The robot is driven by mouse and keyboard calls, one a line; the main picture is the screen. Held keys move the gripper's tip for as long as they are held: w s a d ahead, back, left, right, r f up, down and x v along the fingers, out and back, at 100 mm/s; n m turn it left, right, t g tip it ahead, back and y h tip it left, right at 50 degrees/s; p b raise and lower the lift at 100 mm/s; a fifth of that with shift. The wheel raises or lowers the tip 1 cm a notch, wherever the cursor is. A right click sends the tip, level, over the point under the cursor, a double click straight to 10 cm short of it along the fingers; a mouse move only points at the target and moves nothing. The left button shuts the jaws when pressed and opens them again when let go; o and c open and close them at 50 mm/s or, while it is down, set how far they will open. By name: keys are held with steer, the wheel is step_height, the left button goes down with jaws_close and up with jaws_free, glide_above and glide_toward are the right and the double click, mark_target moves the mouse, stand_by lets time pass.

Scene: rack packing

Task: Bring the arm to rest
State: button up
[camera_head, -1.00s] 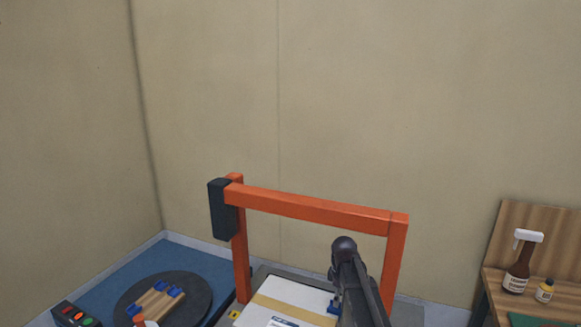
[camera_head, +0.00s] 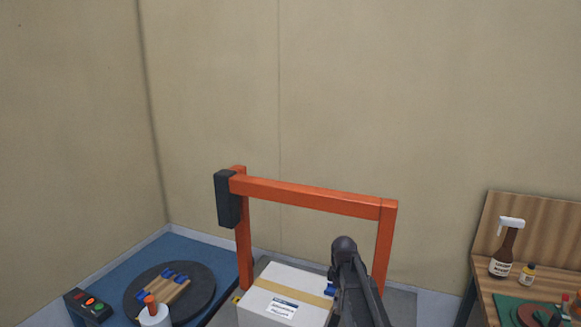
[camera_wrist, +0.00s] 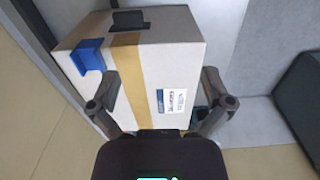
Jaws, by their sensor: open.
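My arm (camera_head: 352,285) reaches up from the bottom of the head view, dark, in front of the right side of a white box. The fingers of my gripper do not show clearly there. In the wrist view my gripper (camera_wrist: 161,77) is open, its two fingers spread with the white box (camera_wrist: 180,55) beyond them. I cannot tell whether the fingers touch the box. The white box (camera_head: 262,300) has a tan tape strip and a printed label. A blue clip (camera_wrist: 87,56) sits at its edge in the wrist view.
An orange frame (camera_head: 310,197) with a black block (camera_head: 228,199) arches behind the box. A round dark turntable (camera_head: 203,295) with slatted wood and blue pieces is at left, beside a button box (camera_head: 88,305). A wooden bench (camera_head: 560,291) with a spray bottle (camera_head: 506,248) is at right.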

steer(key=s+f+m+b, duration=0.2)
steer(key=s+m, duration=0.4)
steer(key=s, duration=0.4)
steer(key=s+d+f+m+b, duration=0.1)
steer(key=s+f+m+b, duration=0.2)
steer(key=s+m, duration=0.4)
steer(key=s, duration=0.4)
steer(key=shift+s, duration=0.25)
steer(key=shift+d, duration=0.1)
